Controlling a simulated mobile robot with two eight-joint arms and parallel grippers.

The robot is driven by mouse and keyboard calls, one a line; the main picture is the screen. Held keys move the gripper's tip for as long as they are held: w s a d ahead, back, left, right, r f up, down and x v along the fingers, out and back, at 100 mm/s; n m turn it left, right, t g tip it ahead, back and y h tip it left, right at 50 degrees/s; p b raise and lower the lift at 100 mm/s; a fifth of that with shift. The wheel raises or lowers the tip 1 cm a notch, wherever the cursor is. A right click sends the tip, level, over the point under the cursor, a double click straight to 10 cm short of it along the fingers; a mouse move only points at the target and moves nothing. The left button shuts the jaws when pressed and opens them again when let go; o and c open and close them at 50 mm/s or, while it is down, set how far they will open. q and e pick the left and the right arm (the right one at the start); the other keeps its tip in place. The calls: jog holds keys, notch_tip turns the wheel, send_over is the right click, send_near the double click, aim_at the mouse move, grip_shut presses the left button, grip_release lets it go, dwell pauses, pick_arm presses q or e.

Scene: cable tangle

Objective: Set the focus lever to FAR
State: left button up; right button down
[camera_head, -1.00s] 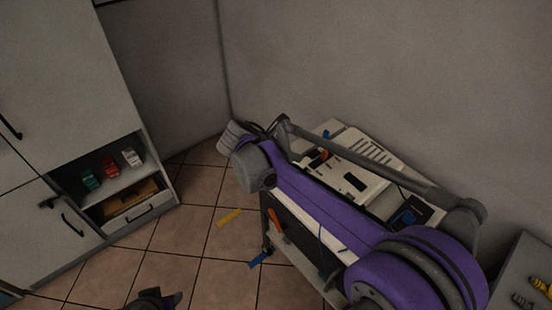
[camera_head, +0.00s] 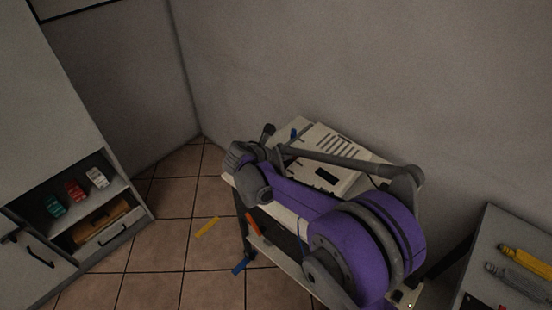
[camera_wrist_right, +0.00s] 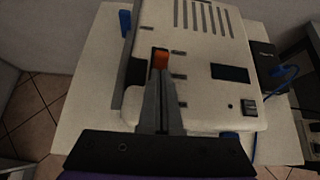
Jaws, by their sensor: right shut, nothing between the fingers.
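A cream machine (camera_head: 345,155) with slotted vents sits on a cart against the wall. It fills the middle of the right wrist view (camera_wrist_right: 205,75), with a dark display window (camera_wrist_right: 230,73). An orange tab (camera_wrist_right: 160,59), which may be the focus lever, stands near its left edge. My right gripper (camera_wrist_right: 161,75) is shut and empty, its fingertips just in front of the tab in that picture; I cannot tell whether they touch. In the head view my purple right arm hides the tab and the fingertips. No FAR marking is readable. My left gripper is out of view.
A blue part (camera_wrist_right: 125,23) stands left of the machine, and a blue cable (camera_wrist_right: 278,85) runs at its right. A cabinet with an open shelf (camera_head: 95,205) stands left. A yellow strip (camera_head: 207,227) lies on the tiled floor. A bench with tools (camera_head: 515,265) is at right.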

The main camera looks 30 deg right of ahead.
aim_at(295, 149)
jog(key=shift+w+d+f, duration=0.1)
jog(key=shift+w+d, duration=0.15)
jog(key=shift+d, duration=0.35)
jog(key=shift+w+d+r+g+y+p, duration=0.15)
jog(key=shift+d+g+y+p, duration=0.05)
jog(key=shift+d+y, duration=0.3)
jog(key=shift+w+d+r+g+y+p, duration=0.1)
jog(key=shift+w+d+g+y+p, duration=0.1)
jog(key=shift+d+y, duration=0.3)
jog(key=shift+w+d+y, duration=0.1)
jog(key=shift+d+y, duration=0.05)
jog(key=shift+y, duration=0.15)
jog(key=shift+w+d+f, duration=0.2)
jog(key=shift+w+d, duration=0.05)
jog(key=shift+d, duration=0.25)
jog(key=shift+s+r+y, duration=0.1)
jog(key=shift+r+y, duration=0.05)
jog(key=shift+y, duration=0.15)
jog(key=shift+a, duration=0.2)
